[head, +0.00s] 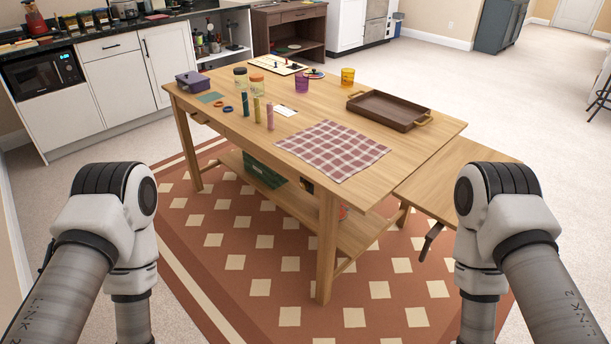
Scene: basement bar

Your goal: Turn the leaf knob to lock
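The wooden table (230,88) stands in front of me, and its leaf (425,192) extends at the right end. The leaf looks roughly flat, with its surface a little below the table top. A dark knob or lever (431,241) hangs at a slant under the leaf's near edge, left of my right arm. I cannot tell from this view whether it is locked. My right arm covers part of the leaf. Both my arms bend downward at the sides, and both grippers are out of the frame.
On the table are a checkered cloth (332,150), a brown tray (389,108), jars, cups and small items. A lower shelf holds a green crate (252,170). A patterned rug (234,262) lies under the table. Floor between my arms is clear.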

